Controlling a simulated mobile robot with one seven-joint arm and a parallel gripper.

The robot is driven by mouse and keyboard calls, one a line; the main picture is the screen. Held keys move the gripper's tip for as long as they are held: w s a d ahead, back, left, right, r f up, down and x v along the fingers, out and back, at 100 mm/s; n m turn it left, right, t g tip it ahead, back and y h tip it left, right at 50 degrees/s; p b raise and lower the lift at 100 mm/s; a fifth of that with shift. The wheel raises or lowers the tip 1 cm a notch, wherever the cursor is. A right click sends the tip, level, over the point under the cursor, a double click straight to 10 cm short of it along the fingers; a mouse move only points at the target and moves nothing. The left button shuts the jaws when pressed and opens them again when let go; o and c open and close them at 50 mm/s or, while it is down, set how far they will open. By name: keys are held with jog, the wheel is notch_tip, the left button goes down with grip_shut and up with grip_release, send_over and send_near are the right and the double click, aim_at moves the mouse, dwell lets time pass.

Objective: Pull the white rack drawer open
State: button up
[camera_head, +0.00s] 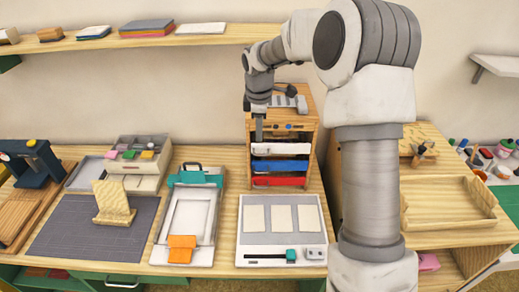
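The wooden rack (313,118) stands on the table near the middle of the view. Its white drawer (284,149) is the top one, above a blue drawer (281,165) and a red drawer (279,181). I cannot tell how far the white drawer stands out from the rack. My gripper (259,138) points down at the rack's upper left, just above the left end of the white drawer. Contact with the drawer cannot be made out. The fingers are small and seen side-on, so I cannot tell whether they are open or shut.
A white board with three pale cards (283,252) lies in front of the rack. A white frame with teal and orange clips (190,218) lies to its left. Small items sit on the rack top (290,98). A wooden tray (450,205) is at right, partly behind my arm.

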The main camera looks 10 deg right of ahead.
aim_at(260, 148)
notch_tip(260, 148, down, 8)
jog(key=w, duration=0.1)
jog(key=shift+w+d+f, duration=0.15)
jog(key=shift+f, duration=0.05)
grip_shut()
dwell(1.4)
